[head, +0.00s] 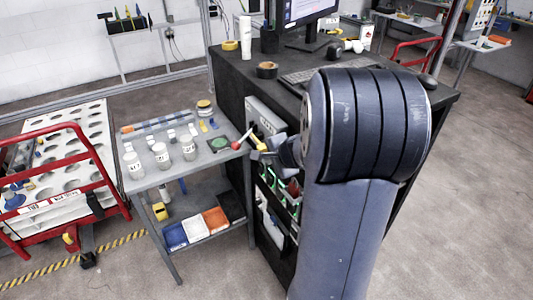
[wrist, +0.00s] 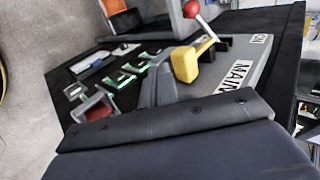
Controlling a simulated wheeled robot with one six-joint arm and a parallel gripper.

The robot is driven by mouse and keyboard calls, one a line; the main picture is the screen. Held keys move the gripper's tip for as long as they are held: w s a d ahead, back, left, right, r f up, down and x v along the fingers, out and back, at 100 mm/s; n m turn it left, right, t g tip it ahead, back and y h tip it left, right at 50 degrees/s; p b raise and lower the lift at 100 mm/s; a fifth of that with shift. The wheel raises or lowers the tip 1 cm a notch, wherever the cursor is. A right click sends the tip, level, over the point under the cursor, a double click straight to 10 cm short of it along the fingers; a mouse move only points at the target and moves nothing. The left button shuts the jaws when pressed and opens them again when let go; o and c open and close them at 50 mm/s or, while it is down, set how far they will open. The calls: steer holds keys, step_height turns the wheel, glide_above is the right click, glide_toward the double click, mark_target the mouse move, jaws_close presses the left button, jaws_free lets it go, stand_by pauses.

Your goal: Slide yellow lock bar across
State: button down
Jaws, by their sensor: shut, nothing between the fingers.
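The yellow lock bar (wrist: 186,64) shows in the wrist view as a yellow block on the grey panel (wrist: 240,68) marked MAIN. In the head view it is a small yellow piece (head: 261,144) just left of my arm. A lever with a red ball knob (wrist: 191,9) rises beside the bar; the knob (head: 236,146) also shows in the head view. My gripper (wrist: 161,70) is shut and empty, its grey fingers right beside the yellow bar's left side in the wrist view. I cannot tell whether they touch it. My arm hides part of the panel in the head view.
Slots with green lights (wrist: 122,78) lie left of my fingers in the wrist view. A grey cart (head: 150,180) with several white jars stands left of the black cabinet (head: 228,95) in the head view. Open floor lies at the right.

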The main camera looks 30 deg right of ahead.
mark_target(259, 147)
steer(key=shift+w, duration=1)
steer(key=shift+w+p, duration=0.1)
steer(key=shift+p, duration=0.2)
steer(key=w+p, duration=0.1)
steer(key=w, duration=0.3)
steer(key=shift+w+a, duration=0.1)
steer(key=shift+w+r, duration=0.1)
steer(key=shift+r, duration=0.05)
